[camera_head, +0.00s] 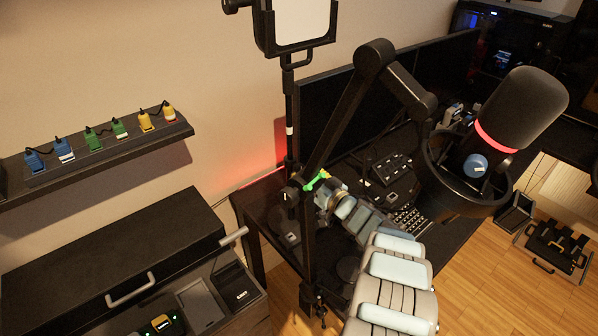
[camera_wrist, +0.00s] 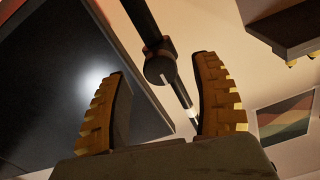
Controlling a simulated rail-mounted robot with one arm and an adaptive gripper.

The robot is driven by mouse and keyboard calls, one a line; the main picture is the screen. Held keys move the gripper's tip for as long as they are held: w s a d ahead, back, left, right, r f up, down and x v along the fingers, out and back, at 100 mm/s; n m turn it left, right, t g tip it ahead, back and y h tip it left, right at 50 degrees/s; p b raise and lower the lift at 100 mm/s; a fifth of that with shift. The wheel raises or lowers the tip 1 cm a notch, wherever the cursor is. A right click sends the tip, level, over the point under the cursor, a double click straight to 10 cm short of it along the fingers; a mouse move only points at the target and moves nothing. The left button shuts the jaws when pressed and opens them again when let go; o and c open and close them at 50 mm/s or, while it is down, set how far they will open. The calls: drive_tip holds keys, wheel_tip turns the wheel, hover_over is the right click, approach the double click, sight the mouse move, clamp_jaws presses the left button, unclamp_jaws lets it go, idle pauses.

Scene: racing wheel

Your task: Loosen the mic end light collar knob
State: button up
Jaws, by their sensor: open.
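A dark round collar joint with a knob-like end (camera_head: 294,187) sits where the black boom arm meets the upright light pole in the head view. The microphone (camera_head: 522,108) with a red ring hangs at the boom's far end. My gripper (camera_head: 314,188) is close beside the collar, with a green patch near its tip. In the wrist view, the two ridged tan fingers of my gripper (camera_wrist: 163,68) are spread apart. The round dark collar piece (camera_wrist: 160,63) shows between and beyond the fingertips. I cannot tell whether they touch it. Nothing is held.
The light pole (camera_head: 289,112) rises to a panel light (camera_head: 299,22). Black monitors (camera_head: 325,103) stand behind the boom (camera_head: 336,122). A desk holds a keyboard (camera_head: 411,219). A wall shelf (camera_head: 107,148) carries several colored plugs, and a black case (camera_head: 115,262) lies at lower left.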

sight(299, 169)
drive_tip(key=shift+b+x, duration=0.6)
drive_tip(key=shift+x, duration=1.1)
drive_tip(key=shift+c, duration=0.4)
clamp_jaws()
